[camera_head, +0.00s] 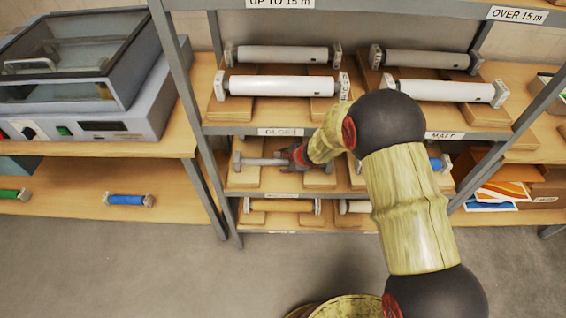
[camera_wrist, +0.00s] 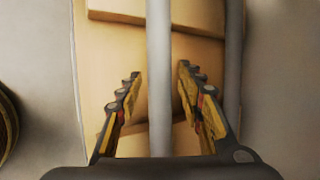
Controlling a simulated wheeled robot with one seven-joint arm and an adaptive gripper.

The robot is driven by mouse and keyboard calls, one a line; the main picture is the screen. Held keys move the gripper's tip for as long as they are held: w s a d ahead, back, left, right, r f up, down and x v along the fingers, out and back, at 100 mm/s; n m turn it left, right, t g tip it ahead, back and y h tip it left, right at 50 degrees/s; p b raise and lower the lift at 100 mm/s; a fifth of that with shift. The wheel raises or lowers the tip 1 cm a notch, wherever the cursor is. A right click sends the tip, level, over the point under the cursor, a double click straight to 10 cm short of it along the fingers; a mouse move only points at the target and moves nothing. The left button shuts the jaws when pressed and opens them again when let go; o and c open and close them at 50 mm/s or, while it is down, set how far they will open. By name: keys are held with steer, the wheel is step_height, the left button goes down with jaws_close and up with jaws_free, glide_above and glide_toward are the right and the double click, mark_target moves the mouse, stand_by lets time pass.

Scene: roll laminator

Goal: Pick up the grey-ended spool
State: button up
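A thin grey spool (camera_head: 262,162) with a grey end block lies across the wooden supports on the left of the rack's middle shelf, above the floor-level shelf. Its right part is hidden by my gripper (camera_head: 298,157). In the wrist view the bare grey rod of the spool (camera_wrist: 160,40) runs between the two fingers of my gripper (camera_wrist: 159,75). The fingers are apart, with a gap on each side of the rod, so my gripper is open. I cannot tell how far the fingertips reach below the rod.
White rolls (camera_head: 280,86) with grey ends fill the shelf above, close over my gripper. A blue spool (camera_head: 436,164) lies on the middle shelf at right. Rack posts (camera_head: 190,110) stand left. A blue roll (camera_head: 127,200) lies under the laminator (camera_head: 100,90).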

mark_target(285, 163)
jaws_close()
steer(key=shift+r, duration=0.15)
stand_by(0.4)
steer(key=shift+r, duration=0.25)
step_height(285, 163, up, 3)
steer(key=shift+s+r+p, duration=0.1)
steer(key=shift+p, duration=0.9)
steer(key=s+d+r+p, duration=0.2)
steer(key=s+d+r, duration=0.4)
steer(key=s+r, duration=0.3)
steer(key=s, duration=0.3)
steer(key=shift+s+d+p, duration=0.15)
steer(key=shift+s+p, duration=0.15)
steer(key=shift+p, duration=0.05)
